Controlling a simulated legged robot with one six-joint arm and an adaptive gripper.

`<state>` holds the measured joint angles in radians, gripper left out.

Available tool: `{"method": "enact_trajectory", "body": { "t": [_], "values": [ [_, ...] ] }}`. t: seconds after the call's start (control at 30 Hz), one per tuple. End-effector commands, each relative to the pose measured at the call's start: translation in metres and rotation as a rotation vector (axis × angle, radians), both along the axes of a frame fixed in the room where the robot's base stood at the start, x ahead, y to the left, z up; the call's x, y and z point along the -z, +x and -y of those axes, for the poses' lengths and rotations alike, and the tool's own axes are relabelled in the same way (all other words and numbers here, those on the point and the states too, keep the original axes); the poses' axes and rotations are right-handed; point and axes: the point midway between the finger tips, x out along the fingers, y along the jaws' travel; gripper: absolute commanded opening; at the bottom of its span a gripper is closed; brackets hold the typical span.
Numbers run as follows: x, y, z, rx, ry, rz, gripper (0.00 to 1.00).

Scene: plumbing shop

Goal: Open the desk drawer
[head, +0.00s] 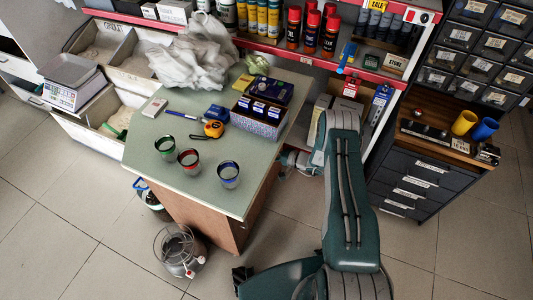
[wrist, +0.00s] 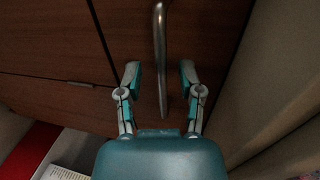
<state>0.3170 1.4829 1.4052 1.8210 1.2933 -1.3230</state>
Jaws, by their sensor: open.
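The desk (head: 262,160) has a pale green top and brown sides in the head view. Its drawer side faces away from that camera, so the drawer is hidden there. In the wrist view a brown drawer front (wrist: 212,35) fills the upper part, with a long metal handle (wrist: 160,45) running up and down the picture. The front looks flush with its neighbours. My gripper (wrist: 160,75) is open, one finger on each side of the handle, with gaps showing on both sides.
Three glasses, including a red one (head: 189,160), a tape measure (head: 213,129) and a patterned box (head: 259,117) stand on the desk. Shelving with a red edge (head: 310,62) lies behind. A dark drawer cabinet (head: 415,180) stands at right. Floor in front is mostly open.

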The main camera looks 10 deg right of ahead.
Motion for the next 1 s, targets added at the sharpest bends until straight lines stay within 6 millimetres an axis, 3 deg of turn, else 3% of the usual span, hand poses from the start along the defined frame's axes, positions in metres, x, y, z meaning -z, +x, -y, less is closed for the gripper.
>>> {"method": "enact_trajectory", "body": {
  "t": [0.4, 0.47, 0.5, 0.53, 1.0],
  "values": [
    [0.0024, 0.0074, -0.0098, 0.001, 0.0, -0.001, 0.48],
    [0.0024, 0.0074, -0.0098, 0.001, 0.0, -0.001, 0.26],
    [0.0024, 0.0074, -0.0098, 0.001, 0.0, -0.001, 0.08],
    [0.0024, 0.0074, -0.0098, 0.001, 0.0, -0.001, 0.0],
    [0.0045, 0.001, -0.0014, 0.003, -0.001, -0.005, 0.0]
  ]
}}
